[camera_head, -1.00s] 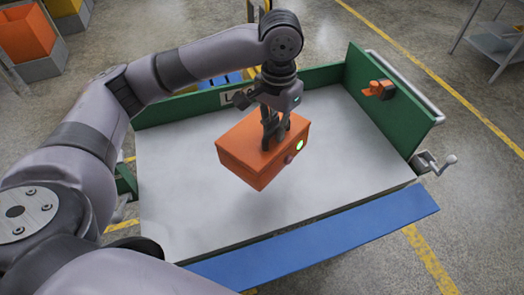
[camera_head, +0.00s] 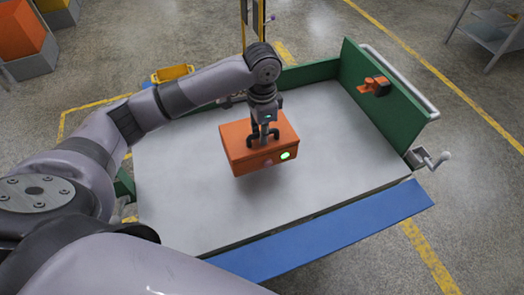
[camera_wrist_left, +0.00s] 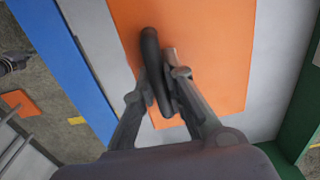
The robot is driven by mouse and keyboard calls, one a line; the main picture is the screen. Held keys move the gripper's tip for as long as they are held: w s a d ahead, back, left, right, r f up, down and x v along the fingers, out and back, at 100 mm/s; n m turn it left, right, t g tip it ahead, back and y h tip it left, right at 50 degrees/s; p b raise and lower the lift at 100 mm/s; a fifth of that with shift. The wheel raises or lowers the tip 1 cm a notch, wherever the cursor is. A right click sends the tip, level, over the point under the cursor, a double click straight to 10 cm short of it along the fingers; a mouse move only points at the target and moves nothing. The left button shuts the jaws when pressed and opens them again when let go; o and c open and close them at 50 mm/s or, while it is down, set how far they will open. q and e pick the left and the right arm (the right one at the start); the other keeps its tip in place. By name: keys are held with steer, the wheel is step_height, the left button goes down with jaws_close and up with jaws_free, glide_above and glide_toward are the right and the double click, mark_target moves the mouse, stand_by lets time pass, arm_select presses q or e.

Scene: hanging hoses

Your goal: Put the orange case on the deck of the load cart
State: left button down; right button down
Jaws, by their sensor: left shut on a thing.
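The orange case (camera_head: 250,158) is a box with a dark handle on top and a green light on its front face. My left gripper (camera_head: 264,136) is shut on the case's handle from above. The case hangs over the pale deck (camera_head: 190,205) of the load cart, with a faint shadow below; its exact height is hard to tell. In the left wrist view the fingers (camera_wrist_left: 165,85) close around the dark handle, with the orange case top (camera_wrist_left: 200,45) behind. My right gripper is not in view.
Green walls (camera_head: 375,95) border the deck's back and right. An orange and black fitting (camera_head: 376,86) sits on the right wall. A blue flap (camera_head: 325,235) lies along the front edge, a crank (camera_head: 430,158) at the right. The deck around the case is clear.

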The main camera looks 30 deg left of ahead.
arm_select(q)
step_height(320, 180, down, 4)
steer(key=shift+f, duration=0.1)
step_height(320, 180, down, 4)
steer(key=shift+f+p, duration=0.25)
steer(key=shift+p, duration=0.2)
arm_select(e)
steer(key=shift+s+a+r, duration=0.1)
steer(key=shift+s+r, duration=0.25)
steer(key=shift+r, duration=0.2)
arm_select(q)
steer(key=c, duration=1.7)
jaws_free()
steer(key=shift+f, duration=0.1)
steer(key=shift+o, duration=0.3)
